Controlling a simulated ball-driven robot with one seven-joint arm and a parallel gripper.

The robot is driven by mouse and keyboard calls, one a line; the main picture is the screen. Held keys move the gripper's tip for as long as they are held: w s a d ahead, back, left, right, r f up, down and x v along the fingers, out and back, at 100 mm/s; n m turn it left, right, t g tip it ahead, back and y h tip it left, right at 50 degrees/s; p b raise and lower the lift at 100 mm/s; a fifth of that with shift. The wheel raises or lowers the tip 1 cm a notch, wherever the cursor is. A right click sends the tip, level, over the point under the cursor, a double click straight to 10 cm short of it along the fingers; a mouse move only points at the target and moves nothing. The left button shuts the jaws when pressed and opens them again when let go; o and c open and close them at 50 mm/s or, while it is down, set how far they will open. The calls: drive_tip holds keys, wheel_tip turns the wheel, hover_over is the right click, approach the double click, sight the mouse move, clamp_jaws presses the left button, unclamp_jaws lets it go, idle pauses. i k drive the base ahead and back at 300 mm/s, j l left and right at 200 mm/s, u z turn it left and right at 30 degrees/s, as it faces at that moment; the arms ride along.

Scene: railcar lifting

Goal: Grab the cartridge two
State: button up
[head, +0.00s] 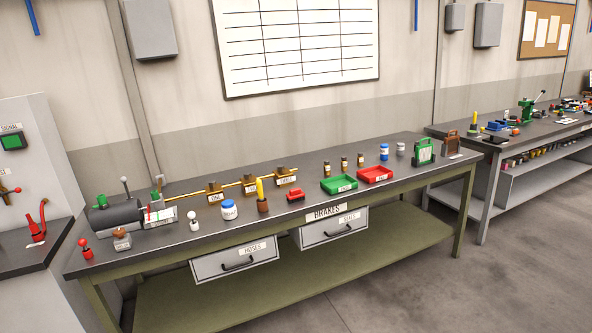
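A brass pipe on the workbench carries several brass blocks with dark tops and white labels. The left block (215,192) seems to read "ONE". The middle block (250,184) and the right block (286,176) have labels too small to read surely. Small dark bottle-like cylinders with pale labels stand farther right: a left one (327,170), a middle one (343,165) and a right one (361,160). I cannot tell which of these things is cartridge two. My gripper is not in view.
The workbench (110,250), marked "BRAKES", also holds a green tray (339,188), a red tray (375,178), a white jar with a blue lid (229,210) and a grey cylindrical machine (115,217). Two drawers hang below. A second bench (485,146) stands right. The floor in front is clear.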

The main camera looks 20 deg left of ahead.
sight(343, 162)
drive_tip(key=i+l+u, duration=0.85)
drive_tip(key=i, duration=0.2)
drive_tip(key=i+l, duration=0.65)
drive_tip(key=l, duration=0.25)
drive_tip(key=i+l+u, duration=0.1)
drive_tip(key=i+l, duration=0.6)
drive_tip(key=l, duration=0.25)
